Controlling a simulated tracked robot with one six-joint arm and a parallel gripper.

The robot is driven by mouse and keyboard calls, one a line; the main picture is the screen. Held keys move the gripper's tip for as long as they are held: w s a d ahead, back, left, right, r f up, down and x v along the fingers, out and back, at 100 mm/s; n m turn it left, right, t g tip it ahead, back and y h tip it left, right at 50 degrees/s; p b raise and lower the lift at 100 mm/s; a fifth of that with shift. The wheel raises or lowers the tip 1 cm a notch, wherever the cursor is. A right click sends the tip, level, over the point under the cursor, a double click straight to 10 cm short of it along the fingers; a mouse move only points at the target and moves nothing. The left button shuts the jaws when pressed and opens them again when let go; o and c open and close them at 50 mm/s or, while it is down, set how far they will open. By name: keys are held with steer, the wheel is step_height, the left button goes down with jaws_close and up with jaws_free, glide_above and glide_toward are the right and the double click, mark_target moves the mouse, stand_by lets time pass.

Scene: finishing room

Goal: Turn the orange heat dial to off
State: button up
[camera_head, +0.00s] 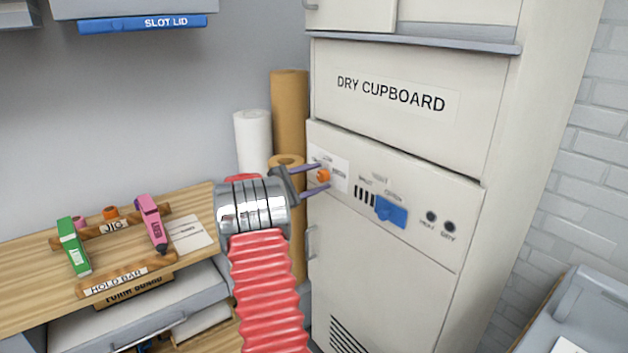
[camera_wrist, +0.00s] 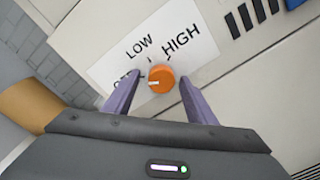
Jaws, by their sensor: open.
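The orange heat dial (camera_head: 323,175) is on the white label panel of the dry cupboard (camera_head: 391,93). In the wrist view the dial (camera_wrist: 163,74) sits below the words LOW and HIGH. A short white mark on the dial faces left, towards a third label mostly hidden by my left finger. My gripper (camera_head: 322,178) is open, with one purple finger on each side of the dial. In the wrist view the fingers of my gripper (camera_wrist: 160,82) show a gap on both sides, apart from the dial.
To the right on the panel are dark slots, a blue switch (camera_head: 391,211) and two black knobs (camera_head: 431,216). Paper rolls (camera_head: 289,108) stand left of the cupboard. A wooden bench (camera_head: 30,285) with a green and a pink tool is at the left.

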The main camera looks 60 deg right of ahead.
steer(key=v, duration=1.4)
steer(key=shift+d, duration=0.1)
steer(key=s+a+f+y, duration=0.3)
steer(key=f, duration=0.6)
steer(key=s+a+f+m+t+y, duration=0.2)
steer(key=a+f+m+y, duration=0.15)
steer(key=a, duration=0.65)
steer(key=s+a+r+m+t+y, duration=0.1)
steer(key=a+r+t+y, duration=0.15)
steer(key=a, duration=1.15)
steer(key=s+a+r+m+t+y, duration=0.15)
steer(key=a+t+y, duration=0.25)
steer(key=a, duration=1.1)
steer(key=s+a+r+n+t+y, duration=0.1)
steer(key=a+r, duration=0.3)
steer(key=a, duration=0.4)
steer(key=s+a+r+n+t+y, duration=0.1)
steer(key=s+a+r+t, duration=0.3)
steer(key=a, duration=0.4)
steer(key=shift+a+y, duration=0.3)
steer(key=shift+y, duration=0.1)
